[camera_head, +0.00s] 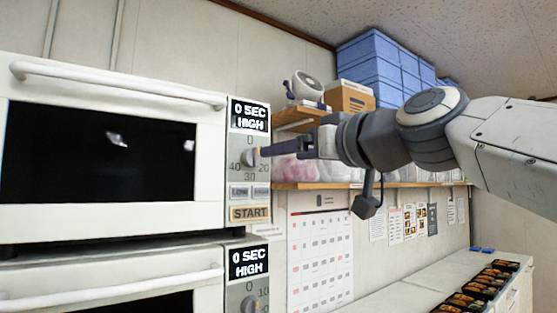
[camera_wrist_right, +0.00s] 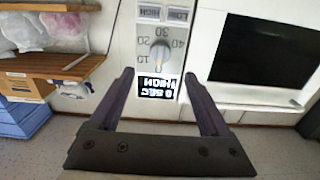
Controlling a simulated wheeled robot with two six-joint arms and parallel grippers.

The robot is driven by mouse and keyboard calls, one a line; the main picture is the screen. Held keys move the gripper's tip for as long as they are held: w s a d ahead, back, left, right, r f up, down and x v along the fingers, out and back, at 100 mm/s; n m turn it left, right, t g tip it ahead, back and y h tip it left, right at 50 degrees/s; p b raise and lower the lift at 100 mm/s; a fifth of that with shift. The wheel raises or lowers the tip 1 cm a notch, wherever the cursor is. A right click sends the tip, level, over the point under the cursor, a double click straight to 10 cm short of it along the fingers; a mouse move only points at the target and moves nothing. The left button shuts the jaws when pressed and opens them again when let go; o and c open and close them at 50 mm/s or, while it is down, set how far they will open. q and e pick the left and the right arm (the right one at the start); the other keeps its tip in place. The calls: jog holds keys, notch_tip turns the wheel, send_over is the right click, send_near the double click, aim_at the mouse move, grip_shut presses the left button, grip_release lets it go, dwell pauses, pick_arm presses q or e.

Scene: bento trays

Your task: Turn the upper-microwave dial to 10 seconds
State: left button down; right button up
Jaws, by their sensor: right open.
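The white upper microwave (camera_head: 130,82) is at the left in the head view, with a dark door window. Its display (camera_head: 250,116) reads "0 SEC HIGH". The round dial (camera_head: 249,157) sits below the display among printed numbers and is partly hidden by my gripper. In the right wrist view the dial (camera_wrist_right: 160,52) appears upside down above the display (camera_wrist_right: 157,87). My right gripper (camera_head: 262,151) is open at the dial. In the wrist view its fingers (camera_wrist_right: 158,74) are apart, one to each side of the dial's line; contact cannot be told. My left gripper is not in view.
A lower microwave (camera_head: 110,278) sits directly below, its display also reading "0 SEC HIGH". A wooden shelf (camera_head: 400,184) holds bags behind my right arm. Blue boxes (camera_head: 370,62) are stacked above. Bento trays (camera_head: 480,290) stand on the counter at lower right.

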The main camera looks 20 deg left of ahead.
aim_at(258, 158)
jog(key=p+x, duration=0.2)
jog(key=x, duration=0.2)
jog(key=p+x, duration=0.3)
jog(key=x, duration=0.2)
jog(key=shift+a+r, duration=0.15)
jog(key=shift+r, duration=0.05)
jog(key=shift+w+a+f, duration=0.15)
jog(key=shift+w+a, duration=0.2)
grip_shut()
